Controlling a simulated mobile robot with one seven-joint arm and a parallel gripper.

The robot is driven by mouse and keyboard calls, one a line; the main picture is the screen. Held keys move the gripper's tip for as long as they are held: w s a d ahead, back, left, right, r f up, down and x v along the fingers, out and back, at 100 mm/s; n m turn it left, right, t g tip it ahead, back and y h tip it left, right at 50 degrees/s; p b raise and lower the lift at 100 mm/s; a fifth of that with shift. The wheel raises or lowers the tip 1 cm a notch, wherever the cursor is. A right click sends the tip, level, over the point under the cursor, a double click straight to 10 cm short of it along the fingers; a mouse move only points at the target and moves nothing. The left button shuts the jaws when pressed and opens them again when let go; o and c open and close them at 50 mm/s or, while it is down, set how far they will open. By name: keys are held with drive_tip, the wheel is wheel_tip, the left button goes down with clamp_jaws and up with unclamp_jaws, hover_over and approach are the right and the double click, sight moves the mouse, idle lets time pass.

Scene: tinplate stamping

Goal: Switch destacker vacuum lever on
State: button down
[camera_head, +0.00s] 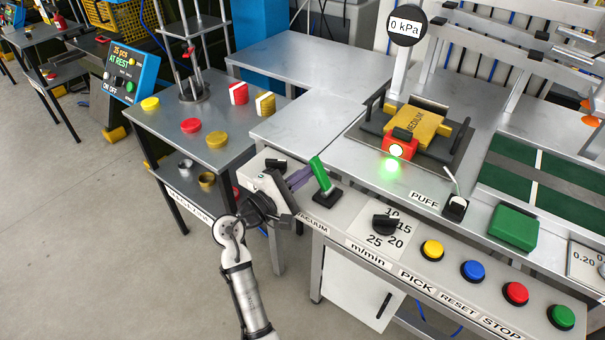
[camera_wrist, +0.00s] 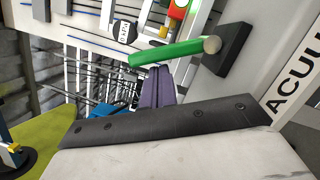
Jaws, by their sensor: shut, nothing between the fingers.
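The green vacuum lever (camera_head: 321,176) rises from a black base (camera_head: 326,198) above the VACUUM label (camera_head: 313,225) at the left end of the control panel. It leans up and to the left in the head view. It also shows in the wrist view (camera_wrist: 168,53), slanting across the top middle. My gripper (camera_head: 307,174) has its purple fingers closed together and empty, at the left side of the lever. In the wrist view the fingertips (camera_wrist: 158,70) are just below the lever; I cannot tell whether they touch it. The gauge (camera_head: 404,25) reads 0 kPa.
A black rotary knob (camera_head: 385,223) and yellow, blue, red and green buttons line the panel to the right. A small PUFF lever (camera_head: 455,203) stands behind them. A yellow MEDIUM block (camera_head: 415,123) sits behind the lever. A side table (camera_head: 215,157) with coloured discs is at left.

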sight(316, 171)
drive_tip(key=shift+s+d+r+m+g, duration=0.15)
drive_tip(key=shift+d+r+m+g, duration=0.15)
drive_tip(key=shift+m, duration=0.6)
drive_tip(key=shift+r+m, duration=0.25)
drive_tip(key=shift+m, duration=0.15)
drive_tip(key=m, duration=0.1)
drive_tip(key=s+d+r+m+b, duration=0.1)
drive_tip(key=m, duration=0.1)
drive_tip(key=shift+d+g+y, duration=0.25)
drive_tip(key=shift+g+y, duration=0.05)
drive_tip(key=shift+g, duration=0.1)
drive_tip(key=m, duration=0.1)
drive_tip(key=s+d+m, duration=0.1)
drive_tip(key=m, duration=0.1)
drive_tip(key=d+m+y, duration=0.1)
drive_tip(key=m, duration=0.1)
drive_tip(key=shift+s+d+r+g+b, duration=0.15)
drive_tip(key=shift+s+r+g+b, duration=0.15)
drive_tip(key=shift+s+r+b, duration=0.1)
drive_tip(key=shift+s+d, duration=0.2)
drive_tip(key=shift+d, duration=0.1)
